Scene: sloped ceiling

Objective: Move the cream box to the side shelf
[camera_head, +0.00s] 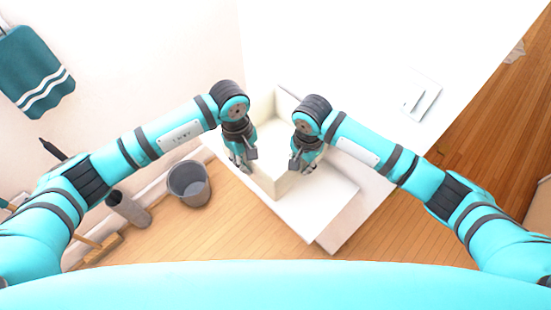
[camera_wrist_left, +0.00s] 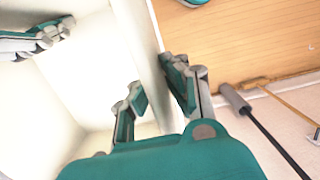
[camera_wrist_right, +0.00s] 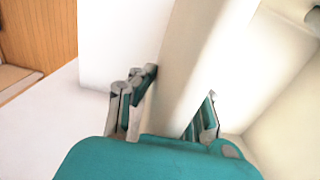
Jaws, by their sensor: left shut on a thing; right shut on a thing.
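The cream box (camera_head: 282,183) is open-topped and is at the middle of the head view, over a white ledge (camera_head: 325,208). I cannot tell whether it touches the ledge. My left gripper (camera_head: 243,160) is shut on the box's left wall, one finger inside and one outside; that wall shows between its fingers in the left wrist view (camera_wrist_left: 146,50). My right gripper (camera_head: 302,163) is shut on the right wall, which shows between its fingers in the right wrist view (camera_wrist_right: 190,45). The part of the box behind my grippers is partly hidden. I cannot single out the side shelf.
A grey bucket (camera_head: 189,184) and a grey cylinder (camera_head: 128,208) stand on the wooden floor at the left, near a brush (camera_head: 103,247). A teal towel (camera_head: 35,75) hangs on the left wall. A broad white surface (camera_head: 385,60) extends behind and to the right.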

